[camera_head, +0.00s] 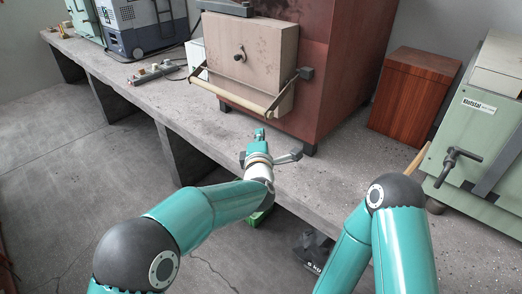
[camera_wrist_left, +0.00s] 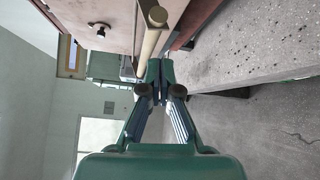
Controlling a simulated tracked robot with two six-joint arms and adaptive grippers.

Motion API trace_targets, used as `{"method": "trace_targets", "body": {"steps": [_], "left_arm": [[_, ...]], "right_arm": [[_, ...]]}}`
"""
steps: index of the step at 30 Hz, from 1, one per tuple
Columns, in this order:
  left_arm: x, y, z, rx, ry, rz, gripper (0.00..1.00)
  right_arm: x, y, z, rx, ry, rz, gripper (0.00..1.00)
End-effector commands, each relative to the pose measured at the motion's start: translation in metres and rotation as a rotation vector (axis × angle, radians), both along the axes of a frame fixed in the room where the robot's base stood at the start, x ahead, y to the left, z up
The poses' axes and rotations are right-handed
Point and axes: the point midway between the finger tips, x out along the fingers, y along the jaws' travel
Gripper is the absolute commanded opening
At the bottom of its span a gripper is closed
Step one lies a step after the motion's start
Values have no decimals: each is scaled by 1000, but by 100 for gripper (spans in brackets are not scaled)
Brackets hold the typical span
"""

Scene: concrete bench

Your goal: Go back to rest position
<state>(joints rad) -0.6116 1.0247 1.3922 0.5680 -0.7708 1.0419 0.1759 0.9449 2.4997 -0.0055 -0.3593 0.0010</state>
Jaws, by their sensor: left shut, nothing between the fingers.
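My left gripper (camera_head: 259,134) is over the front part of the bench, in front of the brown furnace. Its fingers are shut and hold nothing. In the left wrist view the closed fingertips (camera_wrist_left: 155,82) show near the pale bar handle (camera_wrist_left: 150,45) of the furnace door; I cannot tell how wide the gap is. My right arm (camera_head: 395,195) shows at the lower right in the head view, bent at its dark joint. Its gripper is out of view.
The furnace (camera_head: 345,65) with its beige door (camera_head: 255,65) stands on the concrete bench (camera_head: 190,115). A wooden box (camera_head: 412,95) and a green machine (camera_head: 480,130) stand to the right. A blue-grey machine (camera_head: 145,30) is at far left. Floor (camera_head: 60,160) in front is open.

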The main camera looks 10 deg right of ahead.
Motion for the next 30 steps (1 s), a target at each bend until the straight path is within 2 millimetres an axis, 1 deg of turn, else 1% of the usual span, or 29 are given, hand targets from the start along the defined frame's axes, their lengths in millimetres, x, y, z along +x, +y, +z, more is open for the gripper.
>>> {"method": "trace_targets", "body": {"steps": [1, 3, 9, 15, 18, 20, 23, 26, 27, 29, 30], "left_arm": [[-10, 2, 1, 1, 0, -2, 0], [-22, 5, 2, 1, 0, -2, 0], [-51, 11, 2, 0, 2, -3, 0], [-65, 14, 2, 0, 1, -4, 0], [-66, 16, 2, -1, 2, -1, 0], [-63, 21, 2, 0, 5, 8, 0], [-50, 43, -2, 0, 20, 46, 0], [-30, 84, -14, 5, 52, 112, 0], [-23, 105, -23, 11, 75, 145, 0], [-15, 141, -43, 29, 118, 193, 0], [-14, 167, -59, 47, 155, 221, 0]], "right_arm": [[0, 0, 0, 0, 0, 0, 40], [0, 0, 0, 0, 0, 0, 40], [0, 0, 0, 0, 0, 0, 40], [0, 0, 0, 0, 0, 0, 40], [0, 0, 0, 0, 0, 0, 40], [0, 0, 2, 0, 0, 0, 40], [0, 0, 6, 0, 0, 0, 40], [0, 0, 14, 0, 0, 0, 40], [0, 0, 18, 0, 0, 0, 40], [0, 0, 25, 0, 0, 0, 40], [0, 0, 29, 0, 0, 0, 40]]}}
